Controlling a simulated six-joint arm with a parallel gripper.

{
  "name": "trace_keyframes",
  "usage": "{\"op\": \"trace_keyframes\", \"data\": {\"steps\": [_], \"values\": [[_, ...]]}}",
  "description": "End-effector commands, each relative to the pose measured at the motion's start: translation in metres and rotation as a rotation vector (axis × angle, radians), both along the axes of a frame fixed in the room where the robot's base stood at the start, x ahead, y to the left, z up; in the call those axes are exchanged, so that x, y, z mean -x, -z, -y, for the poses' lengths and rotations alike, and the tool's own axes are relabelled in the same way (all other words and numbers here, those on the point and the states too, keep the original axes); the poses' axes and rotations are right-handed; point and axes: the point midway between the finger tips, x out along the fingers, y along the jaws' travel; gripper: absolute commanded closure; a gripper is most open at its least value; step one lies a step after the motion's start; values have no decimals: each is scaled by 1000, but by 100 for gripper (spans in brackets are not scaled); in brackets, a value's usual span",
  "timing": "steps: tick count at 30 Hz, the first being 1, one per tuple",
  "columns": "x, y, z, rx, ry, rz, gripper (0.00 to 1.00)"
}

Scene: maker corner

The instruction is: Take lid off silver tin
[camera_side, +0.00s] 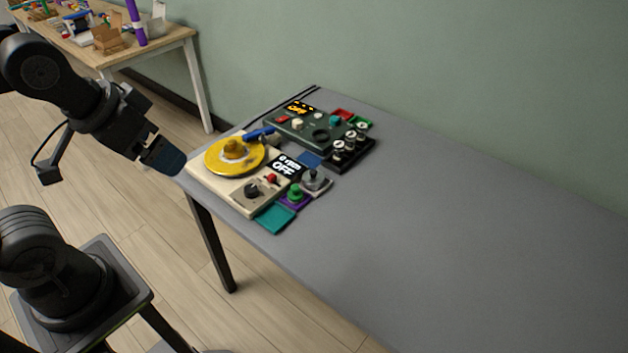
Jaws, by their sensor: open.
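A small silver tin (316,181), with what looks like a knobbed lid on top, stands on a small pale pad at the right of the device cluster on the grey table. The lid appears to be on it, but the tin is small in the picture. My gripper (166,157) is at the left, just off the table's left edge and well apart from the tin. It is open, and nothing shows between its jaws. Its fingertips are dark and hard to make out.
A cream device (232,190) with a yellow disc (234,154) lies between my gripper and the tin. A green-knobbed item (295,193) on a purple pad is beside the tin. A dark green device (303,132) and a black rack (349,154) stand behind. The table's right side is clear.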

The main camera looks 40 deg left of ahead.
Motion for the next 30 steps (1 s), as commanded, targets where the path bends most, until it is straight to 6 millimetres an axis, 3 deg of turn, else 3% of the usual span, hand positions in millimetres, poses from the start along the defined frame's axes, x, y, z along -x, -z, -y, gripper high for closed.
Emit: {"op": "trace_keyframes", "data": {"steps": [4, 18, 26, 30], "values": [[0, 0, 0, 0, 0, 0, 3], [0, 0, 0, 0, 0, 0, 48], [-2, -1, 0, 1, -4, -2, 48], [-22, -9, 0, 16, -43, -27, 48]]}}
